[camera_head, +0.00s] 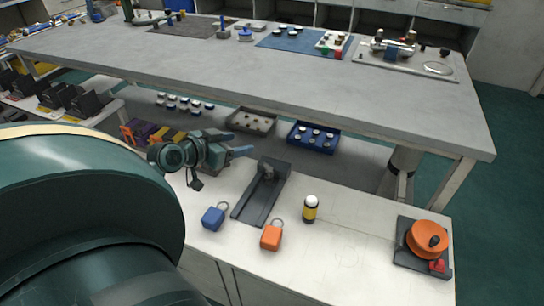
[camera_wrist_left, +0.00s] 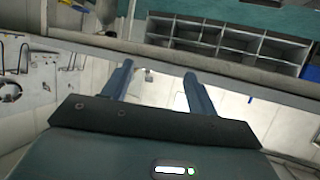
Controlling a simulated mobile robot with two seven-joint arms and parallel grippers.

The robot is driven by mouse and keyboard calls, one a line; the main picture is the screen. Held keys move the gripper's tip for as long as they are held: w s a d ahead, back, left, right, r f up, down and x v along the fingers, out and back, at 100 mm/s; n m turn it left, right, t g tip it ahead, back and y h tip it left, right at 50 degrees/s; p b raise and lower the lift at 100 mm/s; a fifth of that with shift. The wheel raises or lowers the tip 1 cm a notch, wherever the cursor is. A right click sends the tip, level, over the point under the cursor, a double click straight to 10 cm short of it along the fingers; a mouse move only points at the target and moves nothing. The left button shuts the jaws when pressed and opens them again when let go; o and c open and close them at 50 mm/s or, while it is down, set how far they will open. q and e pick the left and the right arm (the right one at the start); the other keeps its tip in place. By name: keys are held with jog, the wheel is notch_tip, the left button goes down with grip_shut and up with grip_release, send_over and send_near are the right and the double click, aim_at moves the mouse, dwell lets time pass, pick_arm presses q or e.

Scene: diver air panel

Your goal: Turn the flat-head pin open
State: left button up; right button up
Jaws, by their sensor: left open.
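A dark grey bracket (camera_head: 254,205) with an upright back plate stands on the white bench. A small grey knob-like piece (camera_head: 268,172) sits on its upright part. It may be the flat-head pin, but it is too small to tell its shape or how it is turned. My left gripper (camera_head: 240,144) is open, to the left of and above the bracket's top, apart from it. In the left wrist view its two blue fingers (camera_wrist_left: 158,70) stand apart with nothing between them. The bracket does not show clearly there. My right gripper is not in view.
On the white bench stand a blue tagged block (camera_head: 213,218), an orange tagged block (camera_head: 271,238), a yellow-black cylinder (camera_head: 310,210) and an orange reel (camera_head: 428,240) on a dark plate. The long grey table (camera_head: 270,85) is behind. The bench between cylinder and reel is clear.

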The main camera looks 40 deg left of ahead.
pick_arm(q)
jog(key=b, duration=0.8)
send_near(268, 165)
jog(key=v, duration=0.3)
jog(key=b, duration=0.1)
jog(key=b+x, duration=0.2)
jog(key=x, duration=1)
jog(key=shift+s, duration=0.1)
jog(key=shift+w+f, duration=0.25)
jog(key=shift+w, duration=0.4)
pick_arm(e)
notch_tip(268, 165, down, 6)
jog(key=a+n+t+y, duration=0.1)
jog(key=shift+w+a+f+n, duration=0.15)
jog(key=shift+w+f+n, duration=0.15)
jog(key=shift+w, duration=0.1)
